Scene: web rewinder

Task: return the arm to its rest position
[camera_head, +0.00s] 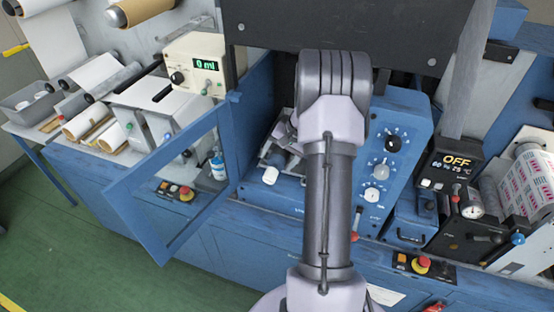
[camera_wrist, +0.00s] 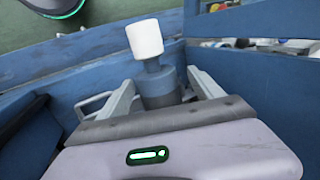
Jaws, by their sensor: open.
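My arm (camera_head: 328,190) rises through the middle of the head view and bends over at the top, in front of the blue machine. My gripper (camera_wrist: 160,79) is open in the wrist view, with its two fingers spread apart. In the head view a white cap (camera_head: 270,175) shows just left of my arm, below the partly hidden gripper.
A blue-framed door (camera_head: 170,190) stands open at left. A blue panel with knobs (camera_head: 383,170) is close to the right of my arm. A dark cover (camera_head: 290,25) hangs above. An OFF display unit (camera_head: 455,170) is at right. Green floor (camera_head: 50,240) is free at lower left.

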